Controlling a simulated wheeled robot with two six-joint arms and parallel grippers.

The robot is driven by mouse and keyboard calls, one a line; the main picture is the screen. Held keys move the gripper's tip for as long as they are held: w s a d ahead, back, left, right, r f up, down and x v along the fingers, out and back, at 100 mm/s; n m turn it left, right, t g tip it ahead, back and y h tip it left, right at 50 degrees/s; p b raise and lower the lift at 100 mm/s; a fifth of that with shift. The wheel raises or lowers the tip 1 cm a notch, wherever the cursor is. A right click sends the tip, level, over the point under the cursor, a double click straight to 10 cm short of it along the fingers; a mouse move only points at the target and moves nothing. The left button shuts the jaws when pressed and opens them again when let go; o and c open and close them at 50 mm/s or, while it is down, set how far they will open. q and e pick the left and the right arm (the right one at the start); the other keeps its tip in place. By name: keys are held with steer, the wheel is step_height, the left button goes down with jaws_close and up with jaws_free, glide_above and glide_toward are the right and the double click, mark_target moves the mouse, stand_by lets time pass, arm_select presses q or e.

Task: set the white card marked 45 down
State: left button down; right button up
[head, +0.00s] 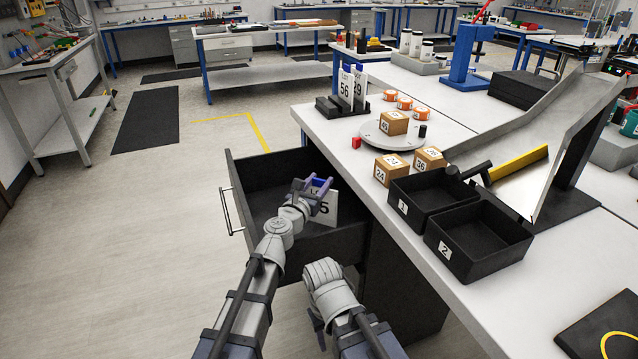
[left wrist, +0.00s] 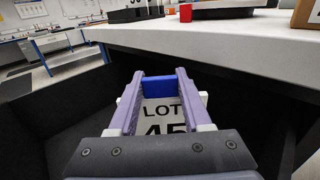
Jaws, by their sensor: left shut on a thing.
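The white card marked 45 (head: 327,210) is in my left gripper (head: 312,184), held over the open dark drawer (head: 262,188). In the left wrist view the card (left wrist: 165,112) shows the word LOT and part of the 45, with a blue strip at its far edge. The purple fingers of my left gripper (left wrist: 157,84) are shut on the card, one at each side. The card's lower end is hidden by the gripper body in that view. Whether the card touches the drawer floor I cannot tell. My right arm shows, but its fingers do not.
The bench (head: 345,135) overhangs the drawer's right side. On it stand a black rack (head: 328,108) with cards such as 56, a round plate (head: 372,134), small cardboard boxes (head: 387,176), and bins 1 (head: 403,207) and 2 (head: 447,250). The drawer's inside looks otherwise empty.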

arm_select(q)
steer(key=shift+f, duration=0.35)
steer(key=shift+c, duration=1.7)
jaws_free()
steer(key=shift+r, duration=0.2)
steer(key=shift+r+p, duration=0.55)
steer(key=v, duration=1.2)
steer(key=shift+f, duration=0.1)
